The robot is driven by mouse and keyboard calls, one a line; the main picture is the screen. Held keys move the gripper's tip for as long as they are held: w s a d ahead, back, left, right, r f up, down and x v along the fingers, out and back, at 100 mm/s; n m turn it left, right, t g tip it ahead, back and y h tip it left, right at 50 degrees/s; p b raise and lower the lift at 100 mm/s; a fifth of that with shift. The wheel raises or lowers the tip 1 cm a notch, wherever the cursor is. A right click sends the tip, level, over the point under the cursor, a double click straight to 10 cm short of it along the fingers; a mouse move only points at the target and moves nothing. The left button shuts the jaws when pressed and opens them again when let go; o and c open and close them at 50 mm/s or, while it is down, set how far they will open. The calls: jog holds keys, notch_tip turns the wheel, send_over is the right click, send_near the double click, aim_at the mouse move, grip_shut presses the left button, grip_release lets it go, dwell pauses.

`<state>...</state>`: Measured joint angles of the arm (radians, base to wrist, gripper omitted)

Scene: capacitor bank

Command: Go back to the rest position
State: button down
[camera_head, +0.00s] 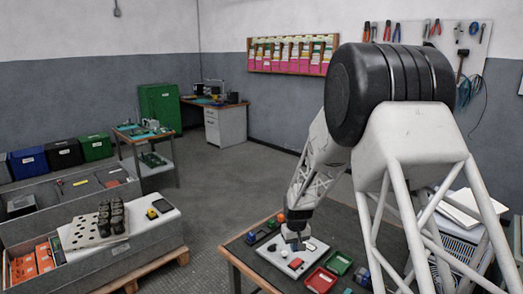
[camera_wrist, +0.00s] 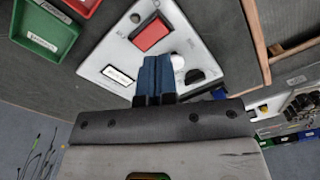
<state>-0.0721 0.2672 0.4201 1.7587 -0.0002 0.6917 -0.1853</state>
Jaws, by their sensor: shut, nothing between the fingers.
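My gripper (camera_head: 298,242) is at the end of my arm, low over the workbench and the light grey panel (camera_head: 275,259). In the wrist view its two blue fingers (camera_wrist: 153,66) are together with nothing between them. They are in front of the panel (camera_wrist: 119,57), which carries a red square part (camera_wrist: 151,34), a white round knob (camera_wrist: 177,61), a black part (camera_wrist: 194,76) and a white label (camera_wrist: 118,75). I cannot tell the exact gap between the fingertips and the panel. The fingers hide part of the panel.
A red tray (camera_head: 321,281) and a green tray (camera_head: 339,263) lie right of the panel. Small coloured items lie near the bench edges. A grey case (camera_head: 150,240) with black cylindrical parts (camera_head: 111,216) stands at left. Open floor (camera_head: 220,190) lies behind the bench.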

jog(key=s+d+r+m+t, duration=0.1)
jog(key=s+d+r, duration=0.1)
jog(key=s+r, duration=0.85)
jog(key=s+d+r+m, duration=0.1)
jog(key=s+d+r, duration=0.1)
jog(key=s+r, duration=0.9)
jog(key=s+d+r, duration=0.1)
jog(key=s+r, duration=0.2)
jog(key=s, duration=1)
jog(key=s+d+r+m+t, duration=0.1)
jog(key=s+r, duration=0.3)
jog(key=s, duration=0.9)
jog(key=shift+s+t, duration=0.3)
jog(key=shift+s, duration=0.1)
jog(key=shift+w, duration=0.1)
